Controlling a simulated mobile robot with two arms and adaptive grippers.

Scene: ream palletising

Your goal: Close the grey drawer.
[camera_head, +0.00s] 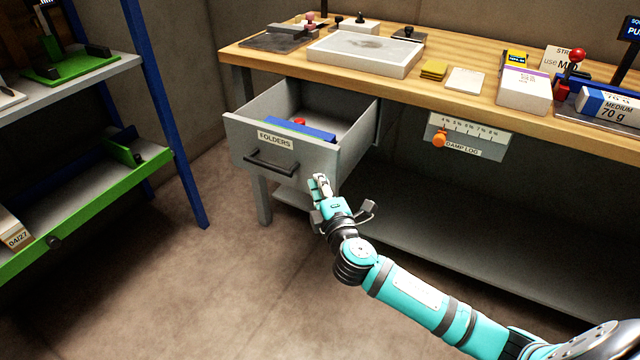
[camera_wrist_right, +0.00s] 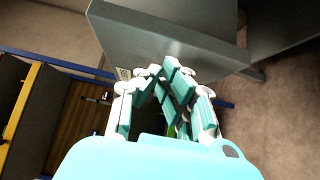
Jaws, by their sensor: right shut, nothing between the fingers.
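The grey drawer (camera_head: 262,150) is pulled open under the left end of the wooden bench. Its front has a "FOLDERS" label and a dark bar handle (camera_head: 270,163). A blue item (camera_head: 300,129) and a small red item lie inside. My right gripper (camera_head: 319,184) is shut and empty, just right of and slightly below the drawer front in the head view. In the right wrist view the fingers (camera_wrist_right: 165,85) are together in front of a grey panel (camera_wrist_right: 170,45), probably the drawer; whether they touch it I cannot tell. My left gripper is not in view.
The wooden bench (camera_head: 450,92) carries a white tray (camera_head: 365,53), pads and paper reams. A damp-log gauge (camera_head: 468,137) with an orange knob hangs under its edge. A blue-posted rack with a green-edged shelf (camera_head: 90,215) stands at left. The floor before the drawer is clear.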

